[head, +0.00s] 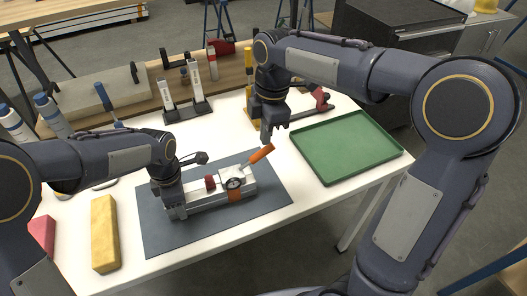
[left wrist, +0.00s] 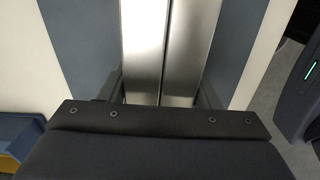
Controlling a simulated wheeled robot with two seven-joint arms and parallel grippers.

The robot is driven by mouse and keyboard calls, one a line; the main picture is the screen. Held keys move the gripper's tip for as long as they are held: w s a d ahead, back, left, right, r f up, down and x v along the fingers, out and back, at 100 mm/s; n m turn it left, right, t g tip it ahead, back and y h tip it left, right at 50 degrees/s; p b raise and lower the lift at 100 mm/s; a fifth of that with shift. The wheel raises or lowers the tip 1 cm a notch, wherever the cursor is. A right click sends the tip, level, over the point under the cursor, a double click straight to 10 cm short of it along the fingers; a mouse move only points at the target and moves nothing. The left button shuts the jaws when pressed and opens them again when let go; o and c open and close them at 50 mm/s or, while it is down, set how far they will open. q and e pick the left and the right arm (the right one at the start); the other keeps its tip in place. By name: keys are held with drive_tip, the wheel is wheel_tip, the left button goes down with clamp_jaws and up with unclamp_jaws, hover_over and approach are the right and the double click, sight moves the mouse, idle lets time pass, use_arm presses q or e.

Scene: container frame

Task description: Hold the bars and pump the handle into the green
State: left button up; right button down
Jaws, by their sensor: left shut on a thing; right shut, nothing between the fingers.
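A pump device with a round dark-rimmed gauge (head: 233,183) lies on a blue-grey mat (head: 160,235). An orange handle (head: 262,153) sticks up from its right end, tilted up to the right. The gauge's needle is too small to read. My left gripper (head: 175,209) is shut on the bars at the device's left end. In the left wrist view two silver bars (left wrist: 165,50) lie side by side between its fingers. My right gripper (head: 267,137) is shut and empty, just above the orange handle; I cannot tell whether it touches it.
A green tray (head: 345,147) lies to the right. A yellow block (head: 104,234) and a pink block (head: 42,235) lie at the left. Bottles, upright holders (head: 190,108) and a wooden shelf line the back. White tabletop is clear in front of the mat.

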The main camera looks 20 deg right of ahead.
sight(265, 149)
drive_tip(key=shift+a+f, duration=0.1)
drive_tip(key=shift+f, duration=1.55)
wheel_tip(265, 149, down, 3)
drive_tip(key=shift+s+r, duration=0.1)
drive_tip(key=shift+r, duration=0.1)
drive_tip(key=shift+d+r, duration=0.3)
drive_tip(key=shift+d, duration=0.5)
drive_tip(key=shift+d+r, duration=0.3)
drive_tip(key=shift+d, duration=0.45)
use_arm(q)
drive_tip(key=shift+a, duration=0.1)
use_arm(e)
wheel_tip(265, 149, up, 12)
drive_tip(key=d, duration=0.1)
